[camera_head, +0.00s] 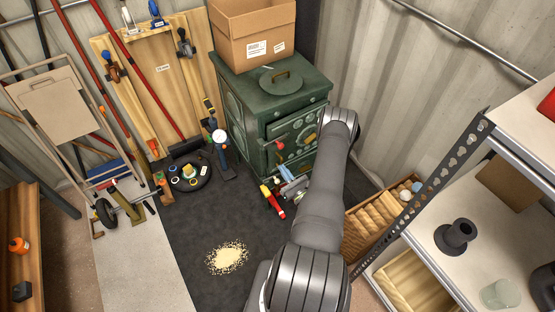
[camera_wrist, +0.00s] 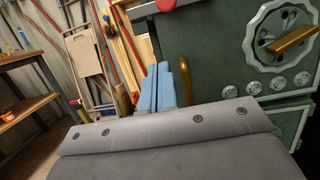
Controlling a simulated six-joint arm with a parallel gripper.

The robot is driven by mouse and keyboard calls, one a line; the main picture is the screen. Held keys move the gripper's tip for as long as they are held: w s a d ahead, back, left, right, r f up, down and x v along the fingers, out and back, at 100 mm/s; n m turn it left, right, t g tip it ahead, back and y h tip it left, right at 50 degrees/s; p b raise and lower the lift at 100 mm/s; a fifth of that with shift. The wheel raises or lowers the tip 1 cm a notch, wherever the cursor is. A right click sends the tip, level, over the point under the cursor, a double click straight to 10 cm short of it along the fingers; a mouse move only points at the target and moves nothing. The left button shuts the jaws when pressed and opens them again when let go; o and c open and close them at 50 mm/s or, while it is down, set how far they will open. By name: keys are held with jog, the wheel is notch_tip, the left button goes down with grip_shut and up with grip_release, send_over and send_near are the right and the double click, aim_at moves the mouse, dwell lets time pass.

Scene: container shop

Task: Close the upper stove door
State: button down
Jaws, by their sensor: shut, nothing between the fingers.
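The green stove (camera_head: 262,110) stands against the back wall. Its upper door (camera_head: 291,128) carries a round ornate plate with a brass handle, and a red knob (camera_head: 279,145) shows at its left side. I cannot tell how far this door stands open. The door front fills the upper right of the wrist view (camera_wrist: 222,50), with the brass handle (camera_wrist: 292,40) on its plate. My gripper (camera_wrist: 157,88) has light blue fingers held together and empty, beside the stove front. In the head view its fingertips (camera_head: 287,173) show left of my arm, which hides part of the stove.
A cardboard box (camera_head: 254,38) and a round lid (camera_head: 281,82) sit on the stove. Tools stand left of it. A metal shelf (camera_head: 480,200) and a wooden crate (camera_head: 375,220) are at right. Dark floor is open in front, with pale grains (camera_head: 228,258).

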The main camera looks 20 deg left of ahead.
aim_at(272, 147)
jog(key=shift+v, duration=1.6)
jog(key=shift+w+d+f, duration=0.25)
jog(key=shift+d+f, duration=0.1)
jog(key=shift+f, duration=0.1)
jog(key=x, duration=0.9)
jog(key=shift+w+a+r, duration=0.1)
jog(key=shift+a, duration=0.1)
jog(key=shift+w+a+r, duration=0.1)
jog(key=shift+r, duration=0.45)
jog(key=shift+w+a+r, duration=0.1)
jog(key=shift+w+r, duration=0.05)
jog(key=shift+r, duration=1.35)
